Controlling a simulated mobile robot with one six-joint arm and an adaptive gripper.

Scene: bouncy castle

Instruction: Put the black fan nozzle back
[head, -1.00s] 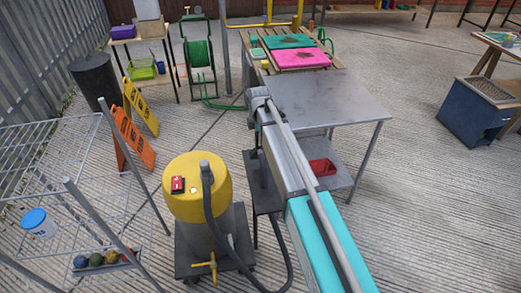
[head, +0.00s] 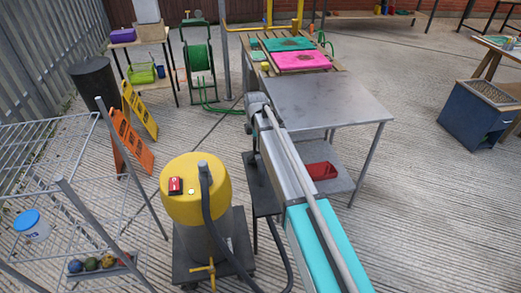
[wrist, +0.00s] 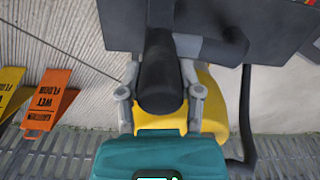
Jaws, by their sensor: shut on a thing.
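In the wrist view, the two grey fingers of my gripper (wrist: 161,94) stand on either side of a black cylindrical piece, which looks like the black fan nozzle (wrist: 160,72). The gripper is shut on it. Its rounded end points toward the camera, and its far part runs up in front of a dark flat surface. A dark piece sticks out to its right; I cannot tell whether it belongs to the nozzle. In the head view, my arm reaches away toward the metal table, and I cannot make out the gripper or the nozzle there.
A yellow-topped drum vacuum (head: 193,208) with a black hose stands left of my arm. A low dark stand (head: 262,186) is beside it. A metal table (head: 315,100) lies beyond. A wire rack (head: 60,190) and orange floor sign (head: 131,145) are at left. Open concrete lies right.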

